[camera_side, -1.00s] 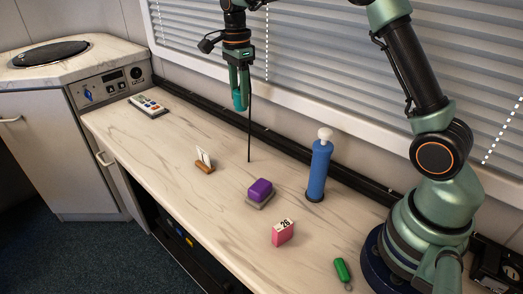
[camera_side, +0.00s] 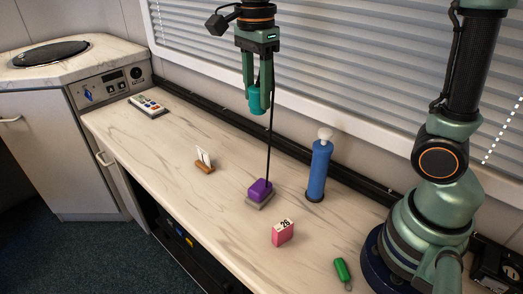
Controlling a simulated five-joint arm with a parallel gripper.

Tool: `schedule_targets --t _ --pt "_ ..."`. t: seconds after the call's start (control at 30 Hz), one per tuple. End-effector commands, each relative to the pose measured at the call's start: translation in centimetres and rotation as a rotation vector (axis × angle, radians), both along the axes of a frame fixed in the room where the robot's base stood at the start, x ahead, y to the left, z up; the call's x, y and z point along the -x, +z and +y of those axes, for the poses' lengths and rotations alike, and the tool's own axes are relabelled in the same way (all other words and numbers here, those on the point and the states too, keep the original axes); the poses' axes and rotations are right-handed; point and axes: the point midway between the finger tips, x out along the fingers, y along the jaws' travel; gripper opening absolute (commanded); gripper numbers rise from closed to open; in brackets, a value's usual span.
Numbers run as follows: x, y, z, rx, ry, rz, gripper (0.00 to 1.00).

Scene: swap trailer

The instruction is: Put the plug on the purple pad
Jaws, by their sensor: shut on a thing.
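My gripper (camera_side: 260,92) hangs high above the worktop, pointing down, and is shut. A small bright teal piece (camera_side: 255,102) shows at its fingertips and looks like the plug, partly hidden by the fingers. A thin dark cord or rod (camera_side: 269,140) runs down from the gripper. Its lower end appears in line with the purple pad (camera_side: 260,187), but I cannot tell whether it touches. The pad is a purple block on a grey base on the marble worktop. The teal piece is well above the pad.
A blue cylinder with a white knob (camera_side: 319,172) stands right of the pad. A pink block marked 26 (camera_side: 283,233) is in front. A green tag (camera_side: 342,269), a card holder (camera_side: 204,161) and a remote (camera_side: 148,106) also lie on the worktop (camera_side: 165,150).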

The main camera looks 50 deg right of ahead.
Motion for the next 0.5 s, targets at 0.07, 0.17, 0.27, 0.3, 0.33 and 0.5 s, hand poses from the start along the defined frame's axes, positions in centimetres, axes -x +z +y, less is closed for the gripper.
schedule_targets --t 0.07,0.17,0.27,0.3,0.33,0.5 --pt "0.5 -0.2 0.2 0.0 0.003 0.001 0.0" --pt "0.7 -1.4 0.2 0.0 0.003 0.004 0.0" --pt "0.8 -3.6 0.2 0.001 0.003 0.006 0.0" --pt "0.8 -4.6 0.2 0.001 0.003 0.006 0.0" --pt "0.8 -5.3 0.2 0.001 0.003 0.007 0.0" --pt "0.8 -9.5 0.2 0.001 0.003 0.007 0.0"
